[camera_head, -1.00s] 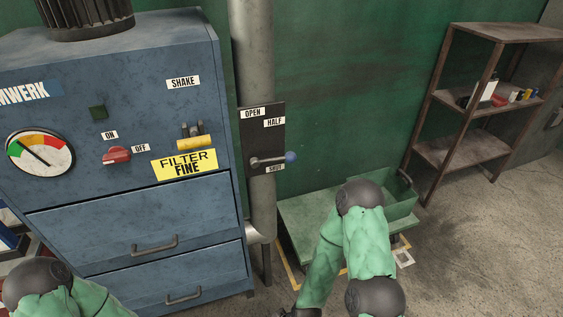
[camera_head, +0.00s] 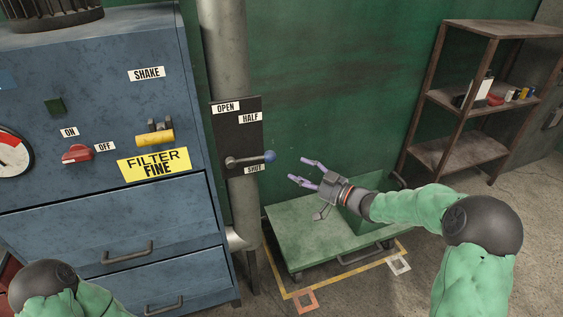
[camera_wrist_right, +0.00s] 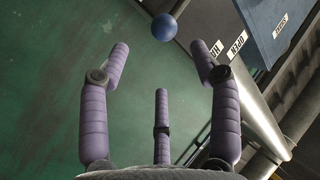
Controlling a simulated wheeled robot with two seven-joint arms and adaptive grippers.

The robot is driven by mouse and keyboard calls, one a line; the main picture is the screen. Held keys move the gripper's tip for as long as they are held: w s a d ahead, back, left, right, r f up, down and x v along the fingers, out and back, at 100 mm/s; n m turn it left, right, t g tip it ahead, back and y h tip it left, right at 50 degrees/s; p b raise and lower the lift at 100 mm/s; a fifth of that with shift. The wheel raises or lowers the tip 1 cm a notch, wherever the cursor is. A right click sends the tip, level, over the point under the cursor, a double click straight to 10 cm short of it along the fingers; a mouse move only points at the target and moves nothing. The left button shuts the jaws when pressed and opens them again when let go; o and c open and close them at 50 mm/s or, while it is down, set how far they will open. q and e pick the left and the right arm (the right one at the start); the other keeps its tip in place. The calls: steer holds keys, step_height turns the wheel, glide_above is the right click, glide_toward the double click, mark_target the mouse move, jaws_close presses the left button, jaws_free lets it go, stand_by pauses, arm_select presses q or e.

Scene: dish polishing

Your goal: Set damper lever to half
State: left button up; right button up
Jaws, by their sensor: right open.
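The damper lever (camera_head: 244,161) sits on a dark plate (camera_head: 237,130) fixed to the grey pipe. The plate has OPEN, HALF and SHUT labels. The lever lies about level, its blue ball knob (camera_head: 270,157) pointing right, just above the SHUT label. My right gripper (camera_head: 298,171) is open and empty, a short way to the right of the knob and slightly lower, fingers pointing left. In the right wrist view the blue knob (camera_wrist_right: 164,27) shows beyond the spread purple fingers, apart from them. My left gripper is out of view; only my left arm shows at the lower left.
A blue filter cabinet (camera_head: 100,215) with a red switch (camera_head: 76,153) and yellow handle (camera_head: 155,135) stands left of the pipe. A green cart (camera_head: 300,235) stands below my right gripper. A rusty shelf (camera_head: 465,100) is at the right. The wall before the gripper is clear.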

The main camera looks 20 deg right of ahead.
mark_target(253, 160)
steer(key=b+x, duration=0.2)
steer(key=x, duration=0.8)
steer(key=shift+w+a+r, duration=0.2)
steer(key=shift+a, duration=0.05)
jaws_close()
